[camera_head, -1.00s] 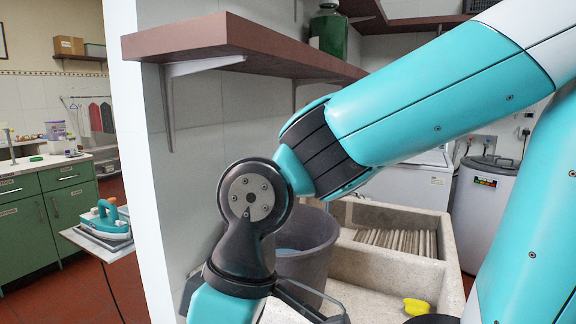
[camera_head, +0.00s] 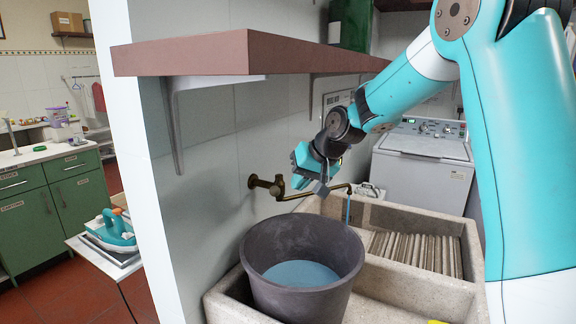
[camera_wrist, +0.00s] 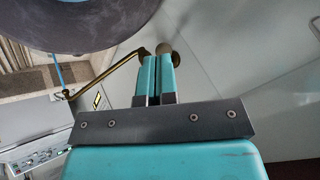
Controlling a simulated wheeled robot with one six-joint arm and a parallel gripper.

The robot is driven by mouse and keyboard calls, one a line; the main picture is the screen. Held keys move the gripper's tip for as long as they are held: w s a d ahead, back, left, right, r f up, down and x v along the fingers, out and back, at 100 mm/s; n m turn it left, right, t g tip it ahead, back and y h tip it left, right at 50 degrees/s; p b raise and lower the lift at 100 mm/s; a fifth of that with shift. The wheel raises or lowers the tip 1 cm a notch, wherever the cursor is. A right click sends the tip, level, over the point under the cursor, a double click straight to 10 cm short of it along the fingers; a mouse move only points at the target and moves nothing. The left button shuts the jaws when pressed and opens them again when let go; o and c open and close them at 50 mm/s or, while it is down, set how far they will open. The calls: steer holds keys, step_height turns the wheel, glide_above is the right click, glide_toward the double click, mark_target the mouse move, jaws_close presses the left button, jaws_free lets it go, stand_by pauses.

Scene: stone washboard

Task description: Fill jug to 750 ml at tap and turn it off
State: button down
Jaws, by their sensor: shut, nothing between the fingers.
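The brass tap (camera_head: 278,187) sticks out from the wall, and its long spout ends above the stone sink. The stream also shows in the wrist view (camera_wrist: 57,74). My gripper (camera_head: 300,180) is beside the tap, just above the spout. In the wrist view its teal fingers (camera_wrist: 155,60) are shut with nothing between them, close to the tap body (camera_wrist: 164,49). I cannot make out a jug in either view.
A large grey bucket (camera_head: 257,262) with water in it stands at the stone sink (camera_head: 400,285), below the tap. A ribbed washboard (camera_head: 415,250) is in the sink's far basin. A brown shelf (camera_head: 240,55) overhangs the tap. A white washing machine (camera_head: 425,165) stands behind.

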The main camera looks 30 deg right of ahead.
mark_target(277, 184)
steer(key=w+d+m+t+h+p, duration=0.15)
steer(key=w+d, duration=0.25)
steer(key=d, duration=0.4)
steer(key=w+a+f+p, duration=0.5)
steer(key=w+f, duration=0.1)
steer(key=w, duration=0.2)
steer(key=shift+w+f+m+p, duration=0.2)
steer(key=shift+f+m+p, duration=0.05)
steer(key=shift+m+p, duration=0.15)
steer(key=shift+a+y, duration=0.1)
steer(key=shift+y, duration=0.15)
